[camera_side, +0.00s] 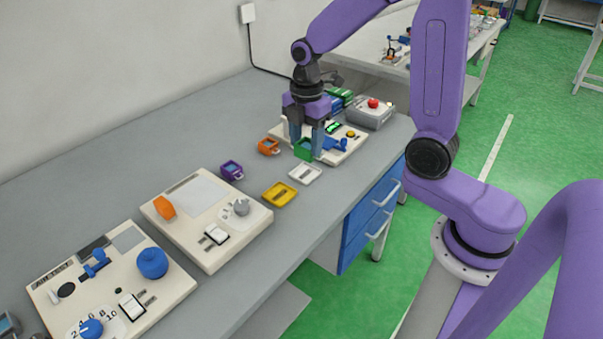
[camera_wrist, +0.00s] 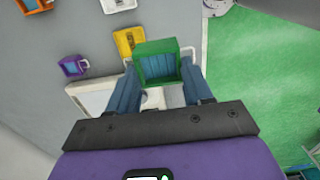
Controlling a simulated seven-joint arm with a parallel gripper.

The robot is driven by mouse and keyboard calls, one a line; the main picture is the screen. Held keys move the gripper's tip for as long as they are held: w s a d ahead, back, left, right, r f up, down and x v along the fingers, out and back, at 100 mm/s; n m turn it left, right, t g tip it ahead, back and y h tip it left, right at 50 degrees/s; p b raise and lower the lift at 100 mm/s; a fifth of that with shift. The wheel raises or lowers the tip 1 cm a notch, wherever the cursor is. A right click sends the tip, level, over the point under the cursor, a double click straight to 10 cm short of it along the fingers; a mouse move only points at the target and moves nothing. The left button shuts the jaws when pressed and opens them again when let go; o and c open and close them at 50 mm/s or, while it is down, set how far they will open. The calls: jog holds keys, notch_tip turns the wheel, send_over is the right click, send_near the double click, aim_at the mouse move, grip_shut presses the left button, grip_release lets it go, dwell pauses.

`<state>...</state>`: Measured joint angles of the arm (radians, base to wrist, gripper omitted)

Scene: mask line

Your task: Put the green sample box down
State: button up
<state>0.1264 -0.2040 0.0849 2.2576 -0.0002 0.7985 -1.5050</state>
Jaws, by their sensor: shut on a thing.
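The green sample box (camera_side: 303,152) is an open-topped box held between the fingers of my gripper (camera_side: 307,143). In the wrist view the green box (camera_wrist: 157,47) sits between the two blue fingertips (camera_wrist: 158,72), which are shut on it. In the side view it shows just behind a small white tray (camera_side: 305,174). In the wrist view a thin white rim shows at both sides of the box, and the box hides what lies under it. I cannot tell how high the box is above the bench.
A yellow tray (camera_side: 279,195), a purple box (camera_side: 231,171) and an orange box (camera_side: 268,147) stand close by. Behind is a panel with a blue lever (camera_side: 335,144) and a grey box with a red button (camera_side: 373,110). The bench's front edge is near.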

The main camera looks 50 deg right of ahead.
jog(key=s+d+f, duration=0.2)
jog(key=s+d, duration=0.4)
jog(key=w+f, duration=0.3)
jog(key=w, duration=0.1)
jog(key=w+d+f, duration=0.1)
jog(key=w+f, duration=0.2)
jog(key=w, duration=0.1)
jog(key=w+d+f, duration=0.1)
jog(key=w+f, duration=0.2)
jog(key=w, duration=0.2)
jog(key=shift+d+f, duration=0.15)
jog(key=shift+f, duration=1.6)
jog(key=shift+f, duration=0.1)
jog(key=o, duration=1.1)
jog(key=shift+o, duration=0.2)
